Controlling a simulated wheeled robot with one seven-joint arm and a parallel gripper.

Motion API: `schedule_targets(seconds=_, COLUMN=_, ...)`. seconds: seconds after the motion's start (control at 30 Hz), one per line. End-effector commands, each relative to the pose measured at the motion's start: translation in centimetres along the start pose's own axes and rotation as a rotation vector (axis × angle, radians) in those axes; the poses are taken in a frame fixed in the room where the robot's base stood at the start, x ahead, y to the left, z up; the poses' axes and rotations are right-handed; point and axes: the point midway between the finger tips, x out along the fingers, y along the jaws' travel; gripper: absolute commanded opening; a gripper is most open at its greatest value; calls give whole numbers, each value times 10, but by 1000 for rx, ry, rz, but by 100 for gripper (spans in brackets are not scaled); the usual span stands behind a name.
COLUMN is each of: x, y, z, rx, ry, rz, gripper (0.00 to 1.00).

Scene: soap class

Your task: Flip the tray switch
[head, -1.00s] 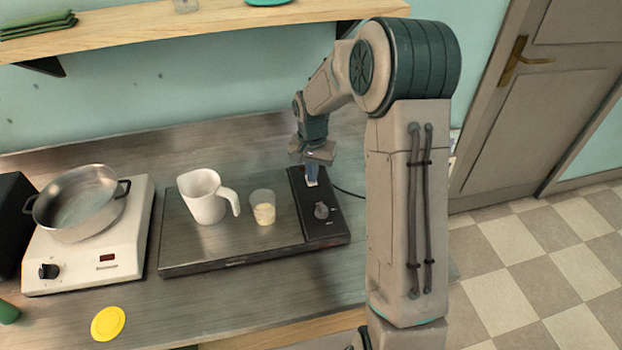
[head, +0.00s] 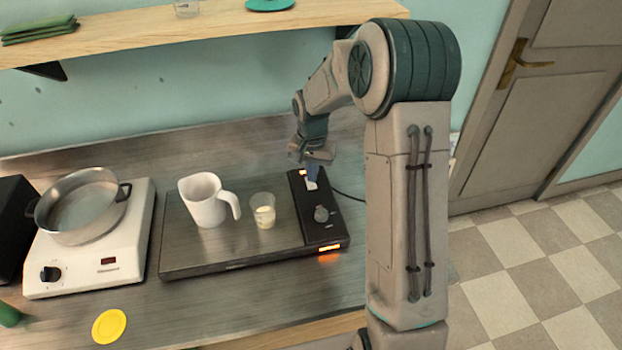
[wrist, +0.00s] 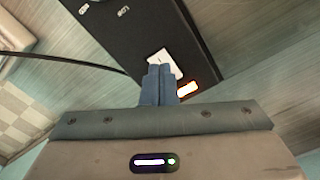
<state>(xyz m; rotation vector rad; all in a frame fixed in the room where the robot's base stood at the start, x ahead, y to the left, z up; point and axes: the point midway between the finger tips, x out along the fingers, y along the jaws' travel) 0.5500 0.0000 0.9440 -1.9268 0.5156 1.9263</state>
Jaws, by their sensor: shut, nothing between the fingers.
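The tray (head: 225,248) is a flat dark warming plate on the counter, with a black control panel (head: 329,229) along its right side. A white rocker switch (head: 310,185) sits at the panel's far end; it also shows in the wrist view (wrist: 162,60). An orange light (wrist: 187,89) glows beside the switch, and another orange light (head: 329,248) glows at the panel's front edge. My gripper (head: 312,174) is shut and empty, its blue fingertips (wrist: 158,72) together at the switch, partly hiding it. Whether they touch it I cannot tell.
A white jug (head: 203,203) and a small beaker with pale contents (head: 263,212) stand on the tray. A grey knob (head: 321,214) is on the panel. A hot plate (head: 88,262) with a metal pot (head: 80,212) stands at left. A black cable (wrist: 60,60) runs from the panel.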

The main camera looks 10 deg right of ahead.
Motion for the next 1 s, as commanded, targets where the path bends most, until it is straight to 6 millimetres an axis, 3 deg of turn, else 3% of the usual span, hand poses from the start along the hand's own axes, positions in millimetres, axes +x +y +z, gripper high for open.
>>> schedule_targets(seconds=0.53, x=-47, y=0, z=0, rx=0, ry=1, rz=1, gripper=0)
schedule_targets(seconds=1.0, x=-49, y=0, z=0, rx=0, ry=0, rz=1, gripper=0)
